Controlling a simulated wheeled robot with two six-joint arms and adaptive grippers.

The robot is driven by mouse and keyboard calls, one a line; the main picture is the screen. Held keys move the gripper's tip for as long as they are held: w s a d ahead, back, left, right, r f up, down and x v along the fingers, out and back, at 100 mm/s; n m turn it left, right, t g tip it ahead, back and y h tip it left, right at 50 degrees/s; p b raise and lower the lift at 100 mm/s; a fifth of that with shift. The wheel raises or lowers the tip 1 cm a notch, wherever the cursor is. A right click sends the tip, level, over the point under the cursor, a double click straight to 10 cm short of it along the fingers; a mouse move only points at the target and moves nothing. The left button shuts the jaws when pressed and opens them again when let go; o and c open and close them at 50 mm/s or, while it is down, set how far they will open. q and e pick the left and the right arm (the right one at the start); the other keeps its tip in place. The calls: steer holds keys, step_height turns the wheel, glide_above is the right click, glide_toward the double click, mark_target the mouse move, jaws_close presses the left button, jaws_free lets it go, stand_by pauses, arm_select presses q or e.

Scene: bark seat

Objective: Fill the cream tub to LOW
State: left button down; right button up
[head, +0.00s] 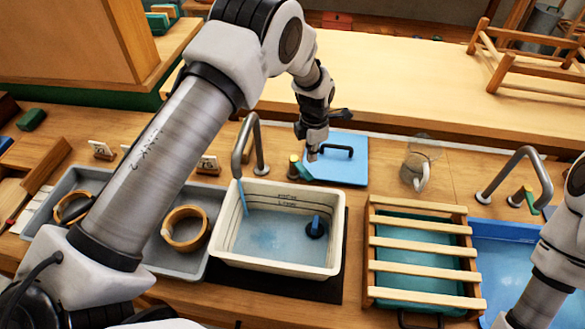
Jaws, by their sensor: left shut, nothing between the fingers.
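The cream tub (222,247) stands below a grey tap (247,140). A thin blue streak of water (243,198) runs from the spout into it. Shallow bluish water (270,238) covers the tub's floor, and its surface looks below the dark marks (287,200) on the back inner wall. The lettering is too small to read surely. A dark blue plug-like piece (316,227) is at the right inside the tub. My left gripper (312,154) is shut and empty, just right of the tap's green lever (296,168); I cannot tell whether they touch. My right gripper is out of frame.
A blue lidded board with a black handle (338,152) lies behind the tub. A glass jug (418,172), a slatted wooden rack (418,243) and a blue basin (503,262) with another tap (518,178) are to the right. A grey tray (206,197) with wooden rings is left.

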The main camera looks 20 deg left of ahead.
arm_select(q)
steer(key=shift+w+d+f, duration=0.1)
steer(key=shift+w+d, duration=0.35)
steer(key=shift+w, duration=0.3)
steer(key=shift+s, duration=0.1)
steer(key=shift+f+b, duration=0.3)
steer(key=shift+b, duration=0.05)
step_height(320, 180, down, 3)
steer(key=shift+f+b, duration=0.2)
steer(key=shift+b, duration=0.8)
steer(key=shift+r, duration=0.1)
stand_by(5.5)
